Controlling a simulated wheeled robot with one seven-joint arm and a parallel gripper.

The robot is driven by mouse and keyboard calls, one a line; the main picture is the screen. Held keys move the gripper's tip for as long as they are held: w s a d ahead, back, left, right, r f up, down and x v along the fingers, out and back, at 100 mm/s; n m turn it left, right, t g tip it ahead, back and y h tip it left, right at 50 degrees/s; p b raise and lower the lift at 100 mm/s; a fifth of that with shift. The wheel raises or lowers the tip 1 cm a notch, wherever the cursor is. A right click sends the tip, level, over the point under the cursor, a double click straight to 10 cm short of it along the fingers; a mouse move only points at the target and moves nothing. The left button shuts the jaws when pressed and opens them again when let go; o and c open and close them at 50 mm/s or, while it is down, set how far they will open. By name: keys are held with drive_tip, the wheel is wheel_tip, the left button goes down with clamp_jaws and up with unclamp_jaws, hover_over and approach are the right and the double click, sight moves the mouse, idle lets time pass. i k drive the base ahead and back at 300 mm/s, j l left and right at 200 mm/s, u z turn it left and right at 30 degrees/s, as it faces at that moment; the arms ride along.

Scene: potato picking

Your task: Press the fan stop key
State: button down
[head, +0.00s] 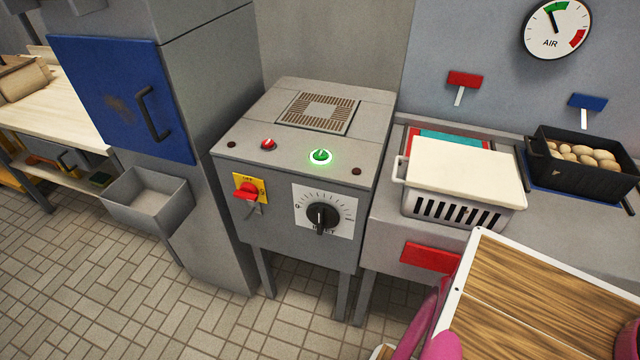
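A grey metal cabinet with a slatted vent on top stands in the middle of the head view. On its sloped top edge sit a small red key (268,144) at the left and a green key (320,155) at the right. The green key is lit with a glowing ring; the red one shows no glow. I see no lettering by either key, so which is the fan stop key is not marked; red suggests stop. My gripper is not visible in this view.
The cabinet front carries a red switch (247,191) on a yellow plate and a black dial (322,217). A lidded white basket (463,178) and a black crate of potatoes (600,182) stand at right. A wood-topped, white-rimmed board (540,300) fills the lower right.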

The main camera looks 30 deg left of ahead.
sight(267, 143)
drive_tip(key=u, duration=1.6)
